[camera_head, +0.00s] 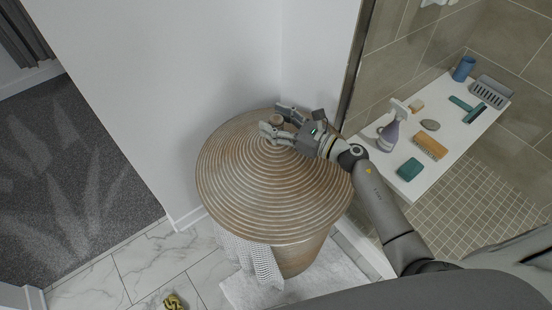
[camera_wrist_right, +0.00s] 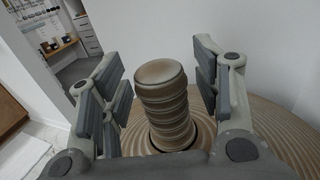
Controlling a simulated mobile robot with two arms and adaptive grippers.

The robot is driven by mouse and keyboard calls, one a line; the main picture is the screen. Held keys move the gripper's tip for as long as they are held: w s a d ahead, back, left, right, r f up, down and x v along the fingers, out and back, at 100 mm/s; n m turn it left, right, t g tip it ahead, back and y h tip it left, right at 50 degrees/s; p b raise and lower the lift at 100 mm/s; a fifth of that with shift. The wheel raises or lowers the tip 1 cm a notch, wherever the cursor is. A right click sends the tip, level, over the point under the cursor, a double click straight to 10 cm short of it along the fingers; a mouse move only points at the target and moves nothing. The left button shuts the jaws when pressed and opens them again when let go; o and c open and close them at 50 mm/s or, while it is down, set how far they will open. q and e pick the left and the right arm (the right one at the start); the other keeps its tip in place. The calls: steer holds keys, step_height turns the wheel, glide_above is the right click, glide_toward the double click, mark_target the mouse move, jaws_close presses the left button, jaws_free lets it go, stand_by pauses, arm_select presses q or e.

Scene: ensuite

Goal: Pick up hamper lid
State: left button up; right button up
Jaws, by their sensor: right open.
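The hamper lid (camera_head: 250,195) is a round, brown, ridged disc on top of the hamper (camera_head: 298,259) in the head view. It has a short ribbed knob (camera_wrist_right: 163,103) at its centre, which stands upright in the right wrist view. My right gripper (camera_head: 273,119) reaches in from the right over the lid. It is open, with one finger on each side of the knob. In the right wrist view gaps show between the knob and both fingers. The lid's surface (camera_wrist_right: 270,125) spreads out below the fingers. My left gripper is not in view.
White walls (camera_head: 190,75) stand close behind the hamper. To the right, a white shower bench (camera_head: 437,160) holds a spray bottle (camera_head: 389,134), brushes and several small items. A patterned cloth (camera_head: 255,257) hangs from under the lid. A yellow-black object (camera_head: 173,302) lies on the marble floor.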

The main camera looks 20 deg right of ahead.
jaws_close()
stand_by(0.4)
steer(key=shift+r, duration=0.15)
